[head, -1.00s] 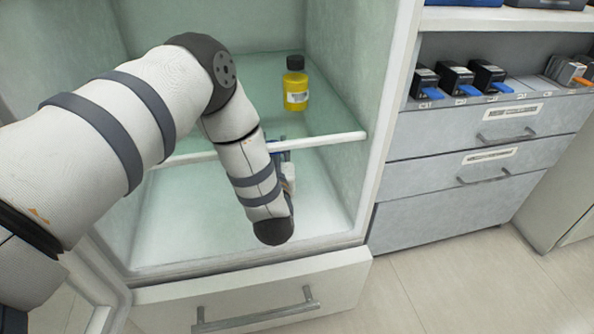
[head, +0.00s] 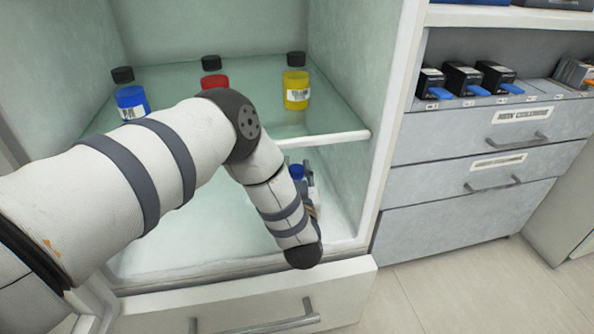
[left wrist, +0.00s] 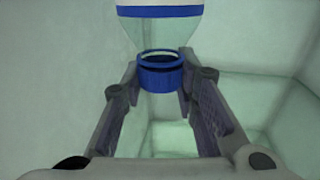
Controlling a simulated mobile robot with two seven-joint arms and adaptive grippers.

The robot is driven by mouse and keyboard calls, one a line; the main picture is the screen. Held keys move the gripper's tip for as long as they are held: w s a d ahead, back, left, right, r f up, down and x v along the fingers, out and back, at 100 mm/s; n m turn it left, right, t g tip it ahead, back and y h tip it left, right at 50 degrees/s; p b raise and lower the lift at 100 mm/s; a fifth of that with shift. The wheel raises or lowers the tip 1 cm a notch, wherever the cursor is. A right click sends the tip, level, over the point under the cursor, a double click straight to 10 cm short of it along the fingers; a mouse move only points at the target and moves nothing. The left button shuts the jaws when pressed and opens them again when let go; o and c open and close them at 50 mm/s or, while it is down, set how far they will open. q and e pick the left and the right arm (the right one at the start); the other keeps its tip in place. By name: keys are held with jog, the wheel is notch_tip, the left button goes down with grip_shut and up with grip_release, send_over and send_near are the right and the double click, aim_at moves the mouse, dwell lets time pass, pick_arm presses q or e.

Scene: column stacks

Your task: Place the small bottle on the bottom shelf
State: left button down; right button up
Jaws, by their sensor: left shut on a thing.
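The small bottle, clear with a blue cap (left wrist: 161,72) and a blue band, is between the fingers of my left gripper (left wrist: 160,100) in the left wrist view. My left gripper is shut on it around the cap end. In the head view the blue cap (head: 297,171) shows beside my forearm, below the upper shelf's front edge. The bottom shelf (head: 190,235) is the pale cabinet floor, partly covered by my arm. Whether the bottle touches it is hidden. My right gripper is not in view.
The glass upper shelf (head: 350,136) holds a blue bottle (head: 131,102), a red bottle (head: 213,79) and a yellow bottle (head: 297,91). The cabinet's side wall (head: 385,130) stands close on the right. A drawer (head: 250,310) is below. The left part of the bottom shelf looks clear.

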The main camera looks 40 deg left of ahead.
pick_arm(q)
jog(key=c, duration=1.3)
grip_release()
jog(key=shift+f, duration=0.15)
jog(key=shift+r, duration=0.3)
jog(key=p+v, duration=0.2)
jog(key=v, duration=1)
jog(key=shift+f+p, duration=0.1)
jog(key=shift+p, duration=0.3)
jog(key=shift+d+f, duration=0.1)
